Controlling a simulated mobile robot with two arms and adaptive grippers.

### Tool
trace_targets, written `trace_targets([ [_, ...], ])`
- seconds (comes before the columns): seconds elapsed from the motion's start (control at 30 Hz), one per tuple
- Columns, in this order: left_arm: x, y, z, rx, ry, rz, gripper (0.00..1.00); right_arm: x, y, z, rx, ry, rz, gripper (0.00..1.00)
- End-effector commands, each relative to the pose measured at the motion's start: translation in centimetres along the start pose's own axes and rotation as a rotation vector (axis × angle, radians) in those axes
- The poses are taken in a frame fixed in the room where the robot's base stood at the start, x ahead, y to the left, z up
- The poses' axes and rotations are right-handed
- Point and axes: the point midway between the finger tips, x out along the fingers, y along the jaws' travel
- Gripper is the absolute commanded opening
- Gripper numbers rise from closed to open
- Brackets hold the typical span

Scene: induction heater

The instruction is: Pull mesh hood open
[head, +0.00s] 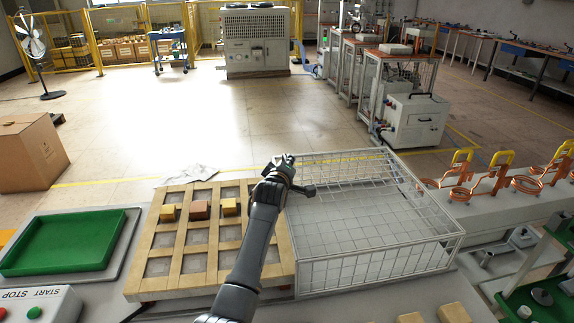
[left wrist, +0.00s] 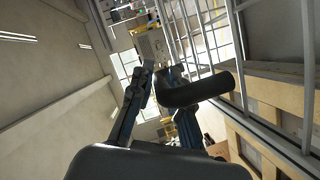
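The mesh hood (head: 385,262) is a white wire cage on the bench, right of the wooden grid tray. A short dark bar, its handle (head: 304,190), sticks out at its left side near the far corner. My left gripper (head: 285,165) is at that corner, beside the handle. In the left wrist view, the handle (left wrist: 200,91) crosses in front of one finger of the gripper (left wrist: 156,72), and the mesh rises behind it. The fingers are apart with a gap between them; contact with the handle is unclear. My right gripper is not in view.
The wooden grid tray (head: 138,285) holds several small blocks left of the hood. A green tray (head: 65,242) and a START/STOP box (head: 45,303) are farther left. Copper coils (head: 525,184) stand on a machine at right. The floor beyond the bench is mostly clear.

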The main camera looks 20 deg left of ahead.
Motion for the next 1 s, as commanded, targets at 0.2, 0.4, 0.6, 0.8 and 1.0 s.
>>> trace_targets([
  [0.2,0.0,0.0,0.0,0.0,0.0,0.0,0.36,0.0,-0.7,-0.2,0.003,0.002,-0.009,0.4],
  [0.4,-0.2,-0.1,0.0,0.0,0.0,-0.001,0.36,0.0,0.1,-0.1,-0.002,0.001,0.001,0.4],
  [0.6,-2.1,-0.1,0.1,-0.003,-0.001,0.0,0.36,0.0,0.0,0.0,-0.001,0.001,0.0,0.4],
  [0.8,-5.1,-0.1,0.0,-0.002,0.0,0.0,0.36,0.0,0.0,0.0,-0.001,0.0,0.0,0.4],
  [1.0,-7.0,-0.1,0.0,-0.001,0.0,0.0,0.36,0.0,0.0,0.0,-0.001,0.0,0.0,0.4],
])
